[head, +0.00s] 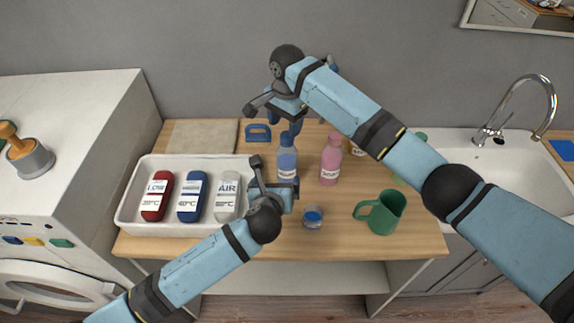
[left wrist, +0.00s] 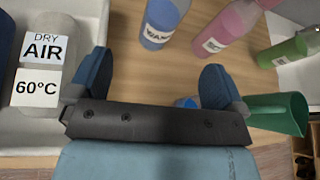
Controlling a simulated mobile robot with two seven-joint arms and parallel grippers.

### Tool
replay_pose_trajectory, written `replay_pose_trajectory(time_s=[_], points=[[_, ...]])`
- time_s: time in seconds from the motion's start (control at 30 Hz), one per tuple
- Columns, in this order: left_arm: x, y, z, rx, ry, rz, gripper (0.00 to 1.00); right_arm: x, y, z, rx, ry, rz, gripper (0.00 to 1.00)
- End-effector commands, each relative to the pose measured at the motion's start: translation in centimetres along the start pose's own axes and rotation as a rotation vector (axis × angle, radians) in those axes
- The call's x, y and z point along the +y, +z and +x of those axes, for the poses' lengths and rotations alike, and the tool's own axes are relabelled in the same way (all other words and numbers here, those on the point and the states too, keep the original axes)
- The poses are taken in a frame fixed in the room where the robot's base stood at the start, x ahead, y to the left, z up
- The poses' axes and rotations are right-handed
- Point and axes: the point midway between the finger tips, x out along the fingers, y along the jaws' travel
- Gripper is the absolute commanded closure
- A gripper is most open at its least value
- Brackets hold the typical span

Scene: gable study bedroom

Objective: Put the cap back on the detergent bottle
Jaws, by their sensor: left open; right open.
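A blue bottle (head: 287,163) stands upright on the wooden counter; its label reads partly "WA" in the left wrist view (left wrist: 158,22). Its top is close to my right gripper, and I cannot tell whether they touch. A small clear cup-like piece with blue inside (head: 313,217), possibly the cap, rests on the counter in front of the bottle; a bit of blue shows in the left wrist view (left wrist: 187,102). My left gripper (head: 274,177) is open and empty, left of that piece and over the tray's right edge. My right gripper (head: 274,115) is open, behind and above the bottle.
A pink bottle (head: 331,162) stands right of the blue one. A green mug (head: 382,213) is at front right, a green bottle (left wrist: 283,51) behind it. A white tray (head: 128,205) holds red, blue and grey containers. A blue handled object (head: 258,132) lies behind. The sink (head: 505,160) is right.

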Motion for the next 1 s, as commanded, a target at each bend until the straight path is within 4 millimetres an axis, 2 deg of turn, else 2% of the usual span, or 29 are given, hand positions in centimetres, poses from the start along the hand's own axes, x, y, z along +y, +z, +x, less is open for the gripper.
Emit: replay_pose_trajectory(time_s=[0.07,0.2,0.67,0.83,1.0], points=[[-0.3,0.3,0.6,-0.02,-0.009,0.077,0.04,-0.5,-0.9,-1.1,0.017,0.012,0.04,0.41],[-0.6,0.4,0.9,-0.035,-0.017,0.149,0.04,-0.9,-1.6,-2.0,0.027,0.024,0.079,0.41],[-0.7,0.5,1.4,-0.038,-0.018,0.158,0.04,-0.9,-1.7,-2.1,0.028,0.025,0.085,0.41],[-0.7,0.6,3.5,-0.037,-0.017,0.158,0.04,-0.9,-1.7,-2.1,0.028,0.025,0.084,0.41],[-0.8,0.7,6.9,-0.036,-0.016,0.157,0.04,-0.9,-1.7,-2.1,0.028,0.025,0.084,0.41]])
